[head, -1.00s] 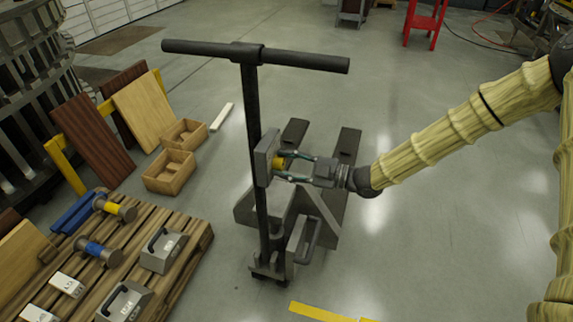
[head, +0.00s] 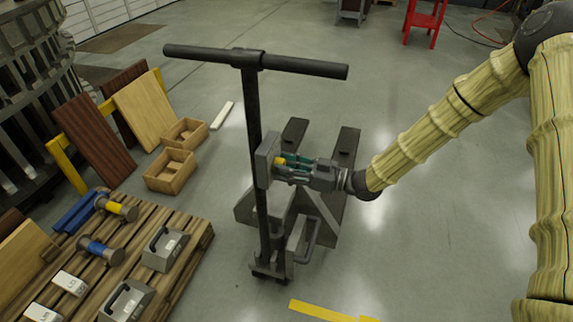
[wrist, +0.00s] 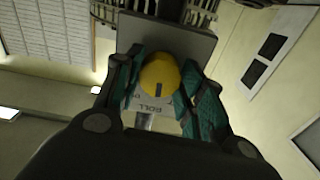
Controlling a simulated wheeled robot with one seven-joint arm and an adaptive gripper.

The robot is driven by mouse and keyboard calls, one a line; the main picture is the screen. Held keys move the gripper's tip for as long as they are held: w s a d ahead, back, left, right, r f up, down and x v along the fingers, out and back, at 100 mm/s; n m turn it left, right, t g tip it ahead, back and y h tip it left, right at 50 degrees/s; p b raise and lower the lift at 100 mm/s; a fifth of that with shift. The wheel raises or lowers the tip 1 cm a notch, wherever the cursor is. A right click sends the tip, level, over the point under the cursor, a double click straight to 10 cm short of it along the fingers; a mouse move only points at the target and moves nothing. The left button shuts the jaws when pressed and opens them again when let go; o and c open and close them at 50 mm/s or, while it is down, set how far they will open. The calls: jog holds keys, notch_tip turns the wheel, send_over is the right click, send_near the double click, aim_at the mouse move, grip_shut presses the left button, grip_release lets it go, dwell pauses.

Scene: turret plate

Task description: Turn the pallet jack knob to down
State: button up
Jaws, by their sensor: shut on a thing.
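The pallet jack (head: 258,140) stands upright, with a black T-handle (head: 300,66) on top and a grey plate (head: 267,155) on its column. A yellow knob (wrist: 160,76) with a dark mark sits on the plate; in the head view the knob (head: 279,161) is partly hidden by my fingers. My gripper (head: 290,168) reaches in from the right, with its teal-padded fingers shut on the knob's two sides. In the wrist view my gripper (wrist: 160,88) has one finger on each side of the knob. Lettering reading "ROLL" shows below the knob; other labels are hidden.
A wooden pallet (head: 190,262) with mallets and grey weights stands at the left. Open wooden boxes (head: 170,170) and leaning boards (head: 143,108) are behind it. The jack's forks (head: 343,150) extend behind my gripper.

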jog(key=m+p, duration=0.2)
jog(key=m, duration=0.3)
jog(key=shift+r+m, duration=0.1)
jog(key=shift+m, duration=0.3)
jog(key=m+p, duration=0.2)
jog(key=m, duration=0.3)
jog(key=shift+m, duration=0.4)
jog(key=o, duration=1)
jog(key=shift+d, duration=0.1)
jog(key=v, duration=1.2)
